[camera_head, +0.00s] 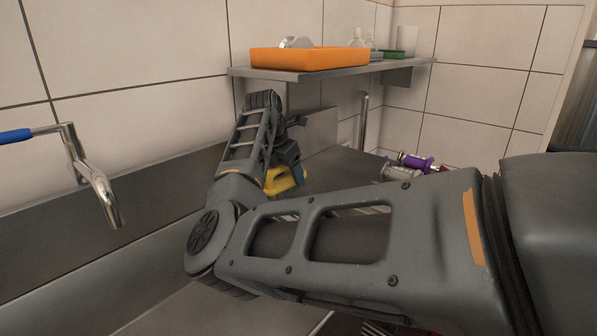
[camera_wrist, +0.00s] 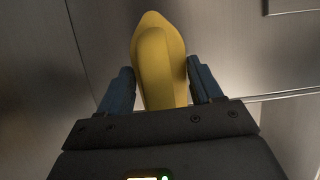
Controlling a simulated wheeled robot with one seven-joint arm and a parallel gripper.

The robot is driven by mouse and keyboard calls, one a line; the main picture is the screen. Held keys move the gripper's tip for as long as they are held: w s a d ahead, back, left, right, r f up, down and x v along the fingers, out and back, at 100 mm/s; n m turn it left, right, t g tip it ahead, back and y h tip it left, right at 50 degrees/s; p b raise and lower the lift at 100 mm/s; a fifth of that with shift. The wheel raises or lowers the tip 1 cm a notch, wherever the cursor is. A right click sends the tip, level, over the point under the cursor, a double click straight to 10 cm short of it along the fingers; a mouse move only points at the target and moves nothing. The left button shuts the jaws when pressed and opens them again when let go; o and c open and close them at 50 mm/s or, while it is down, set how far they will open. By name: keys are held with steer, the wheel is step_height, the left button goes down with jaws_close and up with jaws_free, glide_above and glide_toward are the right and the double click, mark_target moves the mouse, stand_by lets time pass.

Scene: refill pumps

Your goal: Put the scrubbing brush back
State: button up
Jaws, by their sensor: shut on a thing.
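The scrubbing brush, a yellow rounded body, is in my gripper and shows behind my arm in the head view (camera_head: 280,181). In the wrist view the yellow brush (camera_wrist: 158,58) stands between the two blue fingers of my gripper (camera_wrist: 158,90), and the fingers are shut on it. The brush points away from the wrist, above a grey metal surface. In the head view my gripper (camera_head: 297,178) is partly hidden by my own arm. Bristles are not visible in either view.
An orange tray (camera_head: 308,58) with a pale object stands on the wall shelf (camera_head: 405,66), beside clear bottles and a green item. A faucet (camera_head: 100,190) juts out at left. A purple-and-metal item (camera_head: 415,162) lies at the right. My arm hides much of the counter.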

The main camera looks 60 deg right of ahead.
steer(key=d, duration=0.3)
steer(key=s+d, duration=0.1)
steer(key=shift+d+f, duration=0.2)
steer(key=shift+f, duration=0.55)
steer(key=shift+f, duration=0.1)
steer(key=o, duration=1)
